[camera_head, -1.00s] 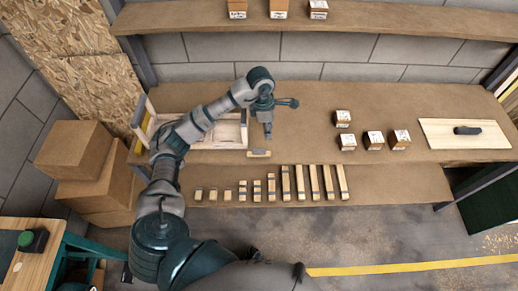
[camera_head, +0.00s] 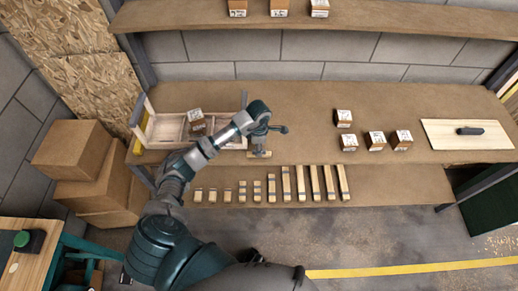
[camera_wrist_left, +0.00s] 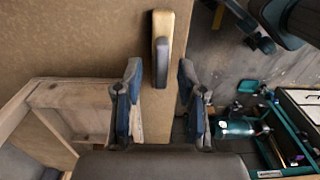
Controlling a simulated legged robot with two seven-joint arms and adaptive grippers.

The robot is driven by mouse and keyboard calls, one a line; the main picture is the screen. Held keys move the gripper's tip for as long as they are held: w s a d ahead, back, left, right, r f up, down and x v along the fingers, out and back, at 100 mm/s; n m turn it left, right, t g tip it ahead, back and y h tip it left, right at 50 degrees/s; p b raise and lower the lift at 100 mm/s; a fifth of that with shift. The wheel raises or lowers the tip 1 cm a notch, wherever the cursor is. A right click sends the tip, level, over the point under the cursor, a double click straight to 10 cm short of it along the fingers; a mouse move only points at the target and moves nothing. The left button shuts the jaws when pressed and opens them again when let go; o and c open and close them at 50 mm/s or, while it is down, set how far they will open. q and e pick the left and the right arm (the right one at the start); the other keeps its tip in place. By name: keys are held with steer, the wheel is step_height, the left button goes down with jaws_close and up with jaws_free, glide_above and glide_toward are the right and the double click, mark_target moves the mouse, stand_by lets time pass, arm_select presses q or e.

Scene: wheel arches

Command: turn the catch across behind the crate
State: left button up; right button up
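The crate (camera_head: 150,112), an open wooden box with compartments, stands at the left of the bench; it also shows at the left in the wrist view (camera_wrist_left: 70,95). The catch is a dark rounded bar (camera_wrist_left: 162,62) on a small pale wooden base (camera_wrist_left: 179,28), lying lengthwise along it. In the head view the catch base (camera_head: 262,155) lies near the bench's front edge, right of the crate, partly hidden by my gripper. My left gripper (camera_wrist_left: 160,80) is open, its fingers either side of the bar's near end; contact cannot be told. My right gripper is not in view.
A carton (camera_head: 196,122) sits in the crate. Several wooden blocks (camera_head: 300,184) stand in a row on the lower ledge in front. Small cartons (camera_head: 376,141) and a board with a dark handle (camera_head: 440,134) are at the right. The bench between is clear.

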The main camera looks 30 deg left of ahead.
arm_select(q)
steer(key=shift+f, duration=0.65)
jaws_close()
